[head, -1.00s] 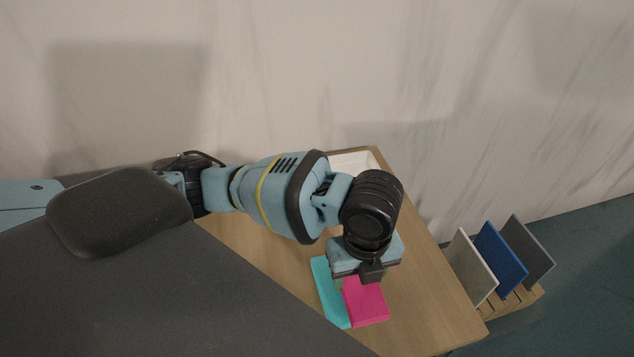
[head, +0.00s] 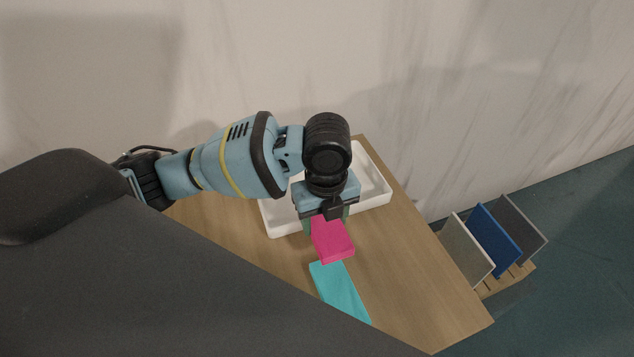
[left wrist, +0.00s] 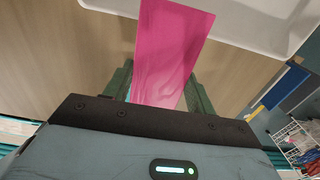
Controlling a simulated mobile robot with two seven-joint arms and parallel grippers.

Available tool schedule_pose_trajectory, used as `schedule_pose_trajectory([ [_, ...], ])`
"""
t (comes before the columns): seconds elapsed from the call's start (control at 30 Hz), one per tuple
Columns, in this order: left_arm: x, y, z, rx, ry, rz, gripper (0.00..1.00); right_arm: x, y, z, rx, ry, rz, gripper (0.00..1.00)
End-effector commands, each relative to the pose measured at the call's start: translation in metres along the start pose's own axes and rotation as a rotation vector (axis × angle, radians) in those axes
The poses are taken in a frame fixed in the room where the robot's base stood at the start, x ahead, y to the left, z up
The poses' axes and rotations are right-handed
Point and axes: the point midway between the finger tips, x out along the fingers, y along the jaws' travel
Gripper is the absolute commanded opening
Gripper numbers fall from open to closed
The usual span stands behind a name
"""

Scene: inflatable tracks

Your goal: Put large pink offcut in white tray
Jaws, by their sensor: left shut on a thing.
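The large pink offcut (head: 333,241) is a flat magenta slab. My left gripper (head: 326,222) is shut on it and holds it by its far end, above the table in front of the white tray. In the left wrist view the pink offcut (left wrist: 171,52) sticks out from between the green fingers of the gripper (left wrist: 160,92). The white tray (head: 374,200) lies at the far side of the table, partly hidden behind my left arm and gripper. Its edge also shows in the left wrist view (left wrist: 262,32). My right gripper is not in view.
A turquoise offcut (head: 341,292) lies on the wooden table (head: 415,292) in front of the pink one. A rack with grey, blue and dark panels (head: 495,242) stands beyond the table's right edge. The wall is close behind the tray.

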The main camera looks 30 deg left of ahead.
Motion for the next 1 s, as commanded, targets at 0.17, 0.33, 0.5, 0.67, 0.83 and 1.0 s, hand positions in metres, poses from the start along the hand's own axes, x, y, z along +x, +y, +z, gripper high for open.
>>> schedule_pose_trajectory([
  [0.17, 0.004, -0.010, 0.037, -0.008, -0.001, 0.002, 0.32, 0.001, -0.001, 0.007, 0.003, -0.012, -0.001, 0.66],
  [0.33, 0.009, -0.020, 0.074, -0.009, 0.001, 0.002, 0.32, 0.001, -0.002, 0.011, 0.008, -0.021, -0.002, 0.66],
  [0.5, 0.012, -0.031, 0.110, -0.007, 0.001, 0.001, 0.32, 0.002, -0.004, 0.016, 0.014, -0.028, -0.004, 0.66],
  [0.67, 0.014, -0.037, 0.131, -0.003, 0.001, 0.001, 0.32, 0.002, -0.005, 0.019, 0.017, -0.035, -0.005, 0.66],
  [0.83, 0.014, -0.040, 0.138, -0.001, 0.001, 0.000, 0.32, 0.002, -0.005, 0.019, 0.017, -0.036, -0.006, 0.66],
  [1.0, 0.014, -0.040, 0.141, -0.002, 0.000, -0.001, 0.32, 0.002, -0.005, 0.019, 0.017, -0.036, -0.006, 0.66],
])
